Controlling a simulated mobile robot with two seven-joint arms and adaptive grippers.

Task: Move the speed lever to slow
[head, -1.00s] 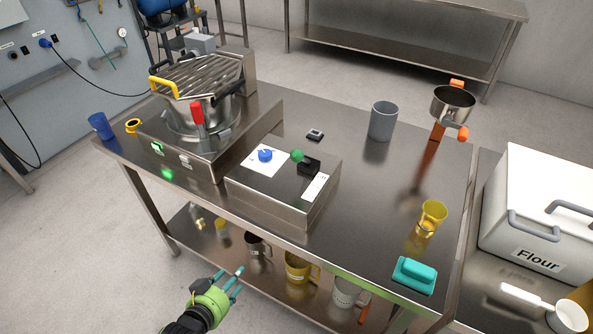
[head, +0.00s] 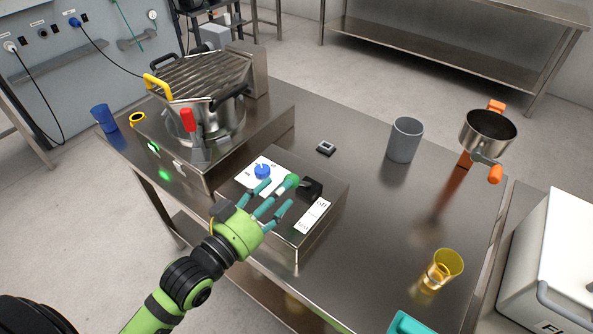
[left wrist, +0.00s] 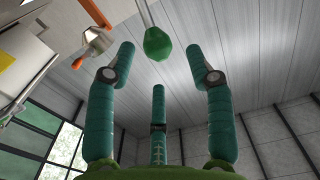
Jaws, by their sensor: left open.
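The speed lever has a green ball knob (head: 292,181) that sticks out to the left from a black mount (head: 312,188) on the steel control box (head: 330,198). A white label card (head: 312,215) lies beside the mount, its print too small to read surely. My left gripper (head: 277,194) is open and empty, its teal fingers over the box close to the knob. In the left wrist view the green knob (left wrist: 158,44) shows ahead, between the outer fingers; contact cannot be told. My right gripper is not in view.
A blue dial (head: 262,171) on a white card sits left of the lever. Behind stands the mixer pot (head: 205,115) with a red-handled lever (head: 188,120). A grey cup (head: 405,140) and a yellow cup (head: 443,268) stand to the right.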

